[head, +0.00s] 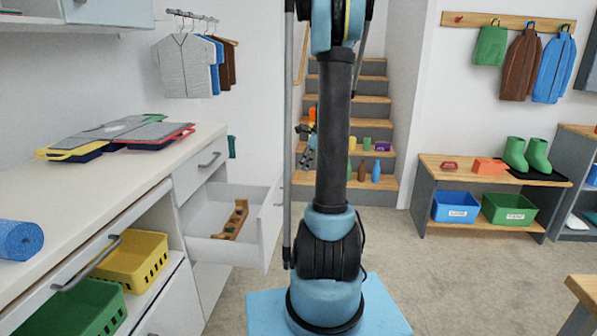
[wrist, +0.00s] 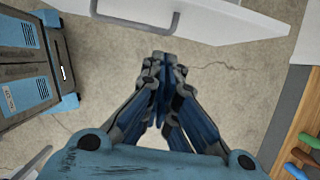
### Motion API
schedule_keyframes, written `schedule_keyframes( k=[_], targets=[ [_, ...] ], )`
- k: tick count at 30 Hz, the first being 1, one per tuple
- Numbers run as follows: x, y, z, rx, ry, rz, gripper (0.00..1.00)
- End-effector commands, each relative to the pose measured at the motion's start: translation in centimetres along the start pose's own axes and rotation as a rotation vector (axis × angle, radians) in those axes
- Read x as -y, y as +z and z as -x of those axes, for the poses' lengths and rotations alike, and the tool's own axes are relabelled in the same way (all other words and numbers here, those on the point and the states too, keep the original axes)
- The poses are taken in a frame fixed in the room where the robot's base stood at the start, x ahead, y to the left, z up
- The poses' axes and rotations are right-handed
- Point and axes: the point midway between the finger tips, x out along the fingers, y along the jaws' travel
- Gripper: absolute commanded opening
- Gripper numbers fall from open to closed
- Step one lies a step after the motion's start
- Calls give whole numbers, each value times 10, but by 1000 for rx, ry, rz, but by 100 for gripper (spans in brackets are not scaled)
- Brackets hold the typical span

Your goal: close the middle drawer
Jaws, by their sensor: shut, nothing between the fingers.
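The open drawer (head: 271,226) stands out from the white counter unit in the head view, below a closed drawer (head: 200,172). A wooden piece with small shapes (head: 236,220) lies inside it. In the wrist view, a white panel with a grey handle (wrist: 170,20) spans the top; it looks like a drawer front, but I cannot tell which one. My gripper (wrist: 160,56) is shut and empty, its fingertips just below that panel in the picture. Whether it touches the panel is unclear.
The counter (head: 90,185) bears folded items and a blue roll (head: 20,240). Yellow (head: 135,262) and green (head: 85,308) baskets sit below it. A bench (head: 425,190) with bins stands at the right, stairs (head: 372,86) behind. The floor right of the drawer is partly free.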

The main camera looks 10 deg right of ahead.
Motion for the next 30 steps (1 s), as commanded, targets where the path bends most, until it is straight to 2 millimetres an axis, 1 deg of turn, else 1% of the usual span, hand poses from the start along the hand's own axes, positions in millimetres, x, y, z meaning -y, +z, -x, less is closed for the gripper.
schedule_keyframes(
  k=[6, 15, 21, 25, 30],
  targets=[
    [0, 0, -37, 0, 0, 3, 0],
    [0, 0, -85, -1, 0, 4, 0],
    [-1, 25, -94, -1, 0, 5, 0],
    [0, 34, -97, -1, 0, 4, 0],
    [-1, 38, -99, -1, 0, 3, 0]
  ],
)
